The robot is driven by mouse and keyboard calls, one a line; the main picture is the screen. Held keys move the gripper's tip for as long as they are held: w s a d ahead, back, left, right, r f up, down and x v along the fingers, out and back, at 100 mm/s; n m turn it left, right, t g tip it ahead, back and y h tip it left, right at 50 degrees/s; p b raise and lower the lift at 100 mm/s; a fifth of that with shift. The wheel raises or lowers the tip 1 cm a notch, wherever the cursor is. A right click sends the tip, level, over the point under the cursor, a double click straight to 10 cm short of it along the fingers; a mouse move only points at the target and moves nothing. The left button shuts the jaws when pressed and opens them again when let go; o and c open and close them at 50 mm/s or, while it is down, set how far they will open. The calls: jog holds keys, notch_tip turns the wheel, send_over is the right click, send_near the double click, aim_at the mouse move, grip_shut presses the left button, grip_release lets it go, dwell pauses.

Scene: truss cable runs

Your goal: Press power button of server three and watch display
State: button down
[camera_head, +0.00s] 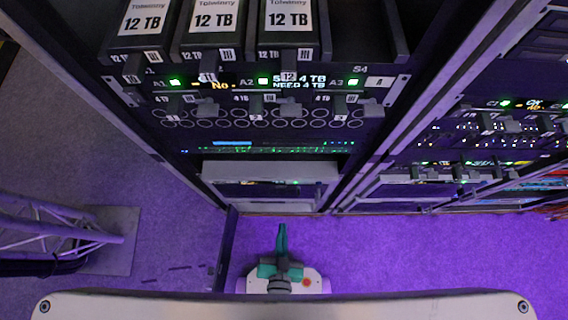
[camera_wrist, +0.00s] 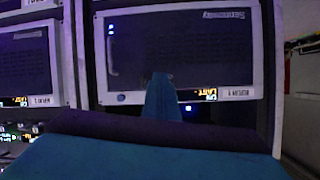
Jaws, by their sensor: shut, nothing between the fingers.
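My gripper (camera_head: 282,236) is teal and sits low in front of the rack in the head view. In the wrist view its shut, empty fingers (camera_wrist: 159,82) point up the picture at a framed dark panel (camera_wrist: 178,60). The lettering is upside down there, and I cannot tell which unit is server three. Whether the fingertips touch the panel is unclear.
The rack (camera_head: 338,200) holds several 12 TB cartridges (camera_head: 288,20) at the top, with lit displays (camera_head: 298,80) below. A second rack (camera_head: 480,130) stands to the right. A truss (camera_head: 50,235) lies at lower left. Purple floor (camera_head: 420,250) is free at lower right.

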jog(key=w+f+m+g, duration=0.1)
jog(key=w+f+m, duration=0.1)
jog(key=f, duration=0.9)
jog(key=w+f+m+g, duration=0.2)
jog(key=w+f, duration=0.1)
jog(key=f, duration=0.8)
jog(key=w+f+m+g, duration=0.1)
jog(key=w+f, duration=0.2)
jog(key=f, duration=0.8)
jog(key=shift+d+f+m+g, duration=0.25)
jog(key=shift+f+m+g, duration=0.05)
jog(key=shift+f+m, duration=0.1)
jog(key=shift+r, duration=0.1)
jog(key=w, duration=0.8)
jog(key=shift+w, duration=0.35)
jog(key=shift+w, duration=0.15)
jog(key=shift+w+r, duration=0.1)
jog(key=shift+w, duration=0.3)
